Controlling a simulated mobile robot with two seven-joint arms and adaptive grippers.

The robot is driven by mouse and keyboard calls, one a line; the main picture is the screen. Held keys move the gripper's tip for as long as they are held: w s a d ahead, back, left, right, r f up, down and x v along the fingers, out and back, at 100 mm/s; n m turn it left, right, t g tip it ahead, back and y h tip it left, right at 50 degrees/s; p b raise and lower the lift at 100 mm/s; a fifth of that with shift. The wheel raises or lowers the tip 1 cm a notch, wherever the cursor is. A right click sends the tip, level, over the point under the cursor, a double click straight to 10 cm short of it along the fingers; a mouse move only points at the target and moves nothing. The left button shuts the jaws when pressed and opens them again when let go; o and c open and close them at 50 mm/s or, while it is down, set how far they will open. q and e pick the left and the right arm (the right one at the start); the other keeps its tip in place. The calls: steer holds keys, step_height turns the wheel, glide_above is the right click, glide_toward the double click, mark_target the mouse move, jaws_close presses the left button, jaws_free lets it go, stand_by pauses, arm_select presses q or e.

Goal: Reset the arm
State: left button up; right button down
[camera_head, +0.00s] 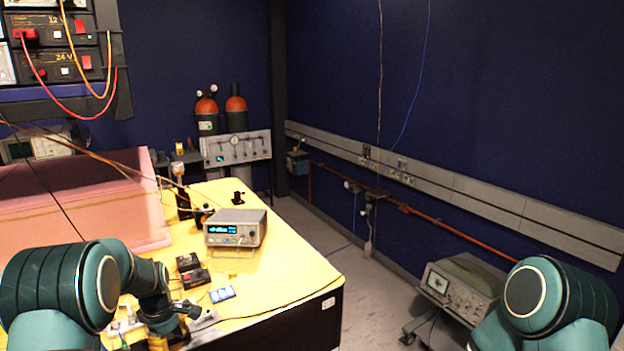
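My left arm (70,290) comes in from the lower left, green and black, and bends over the near end of the yellow table (290,262). My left gripper (186,313) appears as a small dark shape at the end of this arm, low over or near the table's front left part. It is too small and dark to tell whether its fingers are open or shut. My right arm (555,300) shows only as a bulky green and black part at the lower right. My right gripper is out of the picture.
A bench instrument (235,228) with a lit display stands on the table. Small black boxes (192,272) and a blue-white item (222,294) lie nearer. A pink foam block (85,205) fills the left. An oscilloscope (455,288) stands right, with open floor (370,290) between.

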arm_select(q)
steer(key=s+d+f+m+h+b, duration=0.1)
steer(key=s+d+f+m+b, duration=0.1)
steer(key=s+d+f+m, duration=0.8)
steer(key=s+d+f+m+h+b, duration=0.1)
steer(key=s+d+f+m, duration=0.1)
steer(key=s+d+f, duration=0.2)
steer(key=s+d+f+m+t+h+b, duration=0.1)
steer(key=s+d+f, duration=0.3)
steer(key=s+d, duration=0.5)
steer(key=shift+s+d+f+m+t, duration=0.3)
steer(key=shift+s+d+m, duration=0.15)
steer(key=shift+m, duration=0.25)
